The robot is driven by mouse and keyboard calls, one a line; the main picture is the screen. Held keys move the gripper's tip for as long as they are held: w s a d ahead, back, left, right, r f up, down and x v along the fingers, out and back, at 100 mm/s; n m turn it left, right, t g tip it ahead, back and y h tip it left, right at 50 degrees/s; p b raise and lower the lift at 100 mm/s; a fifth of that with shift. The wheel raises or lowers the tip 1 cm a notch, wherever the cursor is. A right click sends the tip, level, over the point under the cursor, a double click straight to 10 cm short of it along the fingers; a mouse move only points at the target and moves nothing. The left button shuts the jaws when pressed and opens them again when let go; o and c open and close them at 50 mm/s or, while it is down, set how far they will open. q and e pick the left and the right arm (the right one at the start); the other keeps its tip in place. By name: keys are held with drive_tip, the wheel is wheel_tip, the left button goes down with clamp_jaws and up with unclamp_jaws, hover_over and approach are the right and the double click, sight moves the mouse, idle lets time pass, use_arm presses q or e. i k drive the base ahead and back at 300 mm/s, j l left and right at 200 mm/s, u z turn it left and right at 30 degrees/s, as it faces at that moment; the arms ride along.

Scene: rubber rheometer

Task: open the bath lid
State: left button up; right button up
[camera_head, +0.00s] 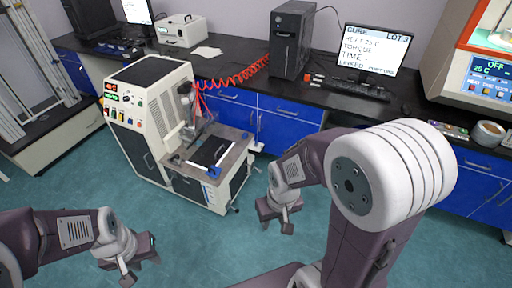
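A cream and orange device (467,75) stands on the bench at the right edge, cut off by the frame. Its blue display (490,68) reads OFF and 25 C, with a row of buttons below. A pale round part (493,38) shows in its upper section. I cannot tell for sure which part is the bath lid. My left gripper (141,269) is at the lower left above the floor, open and empty. My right gripper (276,224) is near the middle above the floor, open and empty. Both are well apart from the device.
A cream floor machine (152,105) with a front platform (212,150) stands left of centre. A black tower (292,40), a monitor (372,50) and a keyboard (347,88) are on the bench, above blue cabinets (285,118). A small bowl (487,132) sits before the right device. Green floor (200,235) is clear in front.

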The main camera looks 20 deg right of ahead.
sight(209, 153)
drive_tip(key=z, duration=0.15)
drive_tip(key=i+l+u, duration=0.15)
drive_tip(key=i+u, duration=0.25)
drive_tip(key=i, duration=0.2)
drive_tip(key=i+l+u, duration=0.35)
drive_tip(key=i, duration=0.2)
drive_tip(key=i+l+u, duration=0.4)
drive_tip(key=i+l, duration=0.05)
drive_tip(key=i, duration=0.1)
